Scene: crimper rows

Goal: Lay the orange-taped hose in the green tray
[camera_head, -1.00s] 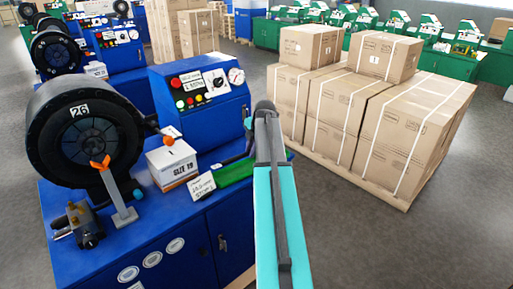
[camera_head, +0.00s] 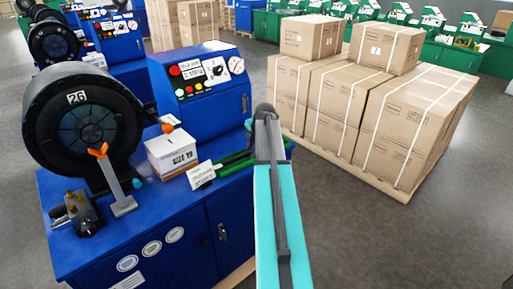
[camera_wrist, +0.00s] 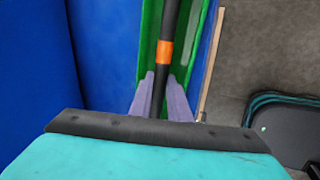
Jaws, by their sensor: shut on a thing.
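In the wrist view a black hose (camera_wrist: 169,20) with an orange tape band (camera_wrist: 164,52) runs lengthwise between the walls of the green tray (camera_wrist: 150,40). My gripper (camera_wrist: 160,92) is shut on the hose just on the near side of the band, its grey-purple fingers on either side. I cannot tell whether the hose touches the tray floor. In the head view the green tray (camera_head: 240,167) lies at the right end of the blue bench, and a dark length of hose (camera_head: 236,158) shows along it. My arm hides the gripper there.
The blue bench (camera_head: 130,235) also carries a crimper marked 26 (camera_head: 80,118), a white box marked SIZE 19 (camera_head: 172,153), a small sign card (camera_head: 201,174) and a control panel (camera_head: 200,85). Strapped cartons (camera_head: 410,120) stand on a pallet to the right. Floor is open at front right.

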